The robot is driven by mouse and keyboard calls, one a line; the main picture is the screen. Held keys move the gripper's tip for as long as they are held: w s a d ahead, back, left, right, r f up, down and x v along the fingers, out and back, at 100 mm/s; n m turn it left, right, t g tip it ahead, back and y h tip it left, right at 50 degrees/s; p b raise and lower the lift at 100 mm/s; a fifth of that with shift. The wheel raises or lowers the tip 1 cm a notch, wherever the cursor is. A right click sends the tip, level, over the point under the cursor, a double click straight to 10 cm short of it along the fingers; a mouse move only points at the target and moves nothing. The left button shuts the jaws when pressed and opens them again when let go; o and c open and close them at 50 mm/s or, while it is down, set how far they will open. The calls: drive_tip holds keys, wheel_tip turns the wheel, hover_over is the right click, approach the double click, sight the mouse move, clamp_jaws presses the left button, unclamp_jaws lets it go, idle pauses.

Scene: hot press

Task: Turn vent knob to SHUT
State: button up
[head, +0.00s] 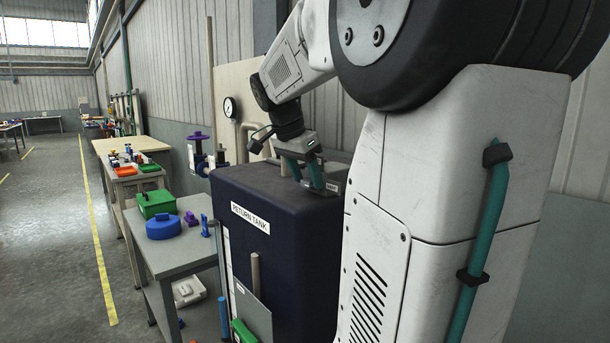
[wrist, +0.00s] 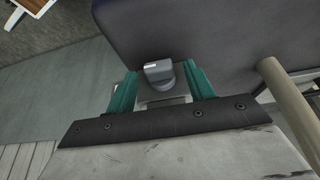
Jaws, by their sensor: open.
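My gripper (head: 305,180) is low over the top of the dark blue tank labelled RETURN TANK (head: 290,255) in the head view. In the wrist view my gripper (wrist: 160,76) has its two teal fingers apart. A small grey knob (wrist: 160,72) with a pale mark on its end shows between the fingertips, with a gap on both sides. I take it for the vent knob; no SHUT lettering is readable. In the head view the knob cannot be made out clearly.
A beige pipe (wrist: 290,105) stands close to the right finger in the wrist view. In the head view, a pressure gauge (head: 230,107) and a purple-handled valve (head: 197,136) stand behind the tank. A grey bench (head: 180,250) with colored parts is at its left. Open floor lies farther left.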

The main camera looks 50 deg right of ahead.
drive_tip(key=c, duration=1)
drive_tip(key=shift+o, duration=0.2)
drive_tip(key=g, duration=0.2)
drive_tip(key=w+n+g+y, duration=0.1)
drive_tip(key=g, duration=0.2)
drive_tip(key=shift+w+d+f, duration=0.1)
drive_tip(key=shift+w+f, duration=0.05)
drive_tip(key=shift+f, duration=0.05)
drive_tip(key=shift+w+d+f+n+g+y, duration=0.1)
drive_tip(key=shift+n+g+y, duration=0.1)
drive_tip(key=shift+g, duration=0.55)
drive_tip(key=shift+w+a+f+n+g+y, duration=0.1)
drive_tip(key=shift+n+g, duration=0.1)
drive_tip(key=shift+g, duration=0.6)
drive_tip(key=shift+w+d+f+n+g+y, duration=0.1)
drive_tip(key=shift+n+g, duration=0.1)
drive_tip(key=shift+g, duration=0.55)
drive_tip(key=o, duration=1)
drive_tip(key=shift+c, duration=0.2)
